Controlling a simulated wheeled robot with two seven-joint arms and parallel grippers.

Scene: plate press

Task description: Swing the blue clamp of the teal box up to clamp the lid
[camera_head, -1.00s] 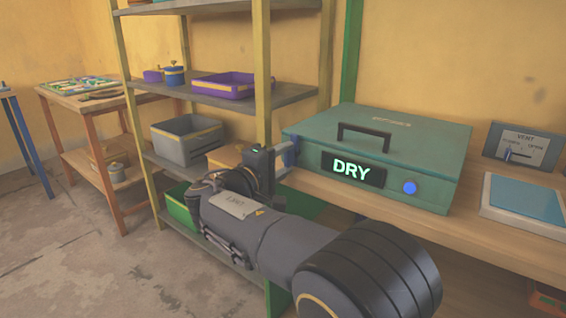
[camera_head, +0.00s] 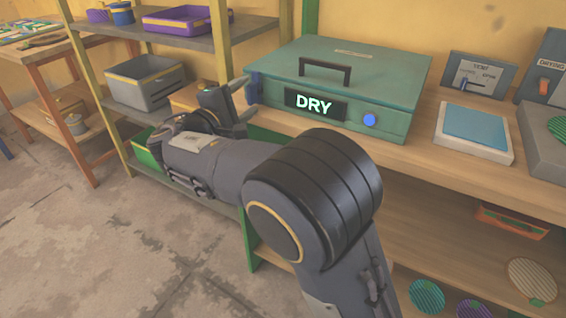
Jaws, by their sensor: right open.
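The teal box (camera_head: 385,72) stands on the wooden bench with its lid down and a black handle (camera_head: 325,70) on top. Its front has a panel reading DRY (camera_head: 315,106) and a round blue button (camera_head: 370,120). The blue clamp (camera_head: 254,88) is at the box's left end, near the front corner, and looks roughly upright. My right gripper (camera_head: 244,98) is open at the clamp, its fingers pointing toward the box. I cannot tell whether they touch the clamp. My left gripper is not in view.
Right of the box are a tray with a blue pad (camera_head: 476,128), a vent panel (camera_head: 480,75) and a drying switch panel (camera_head: 545,75). A shelf rack (camera_head: 180,35) with bins stands close on the left. Striped discs (camera_head: 427,296) lie on the lower shelf.

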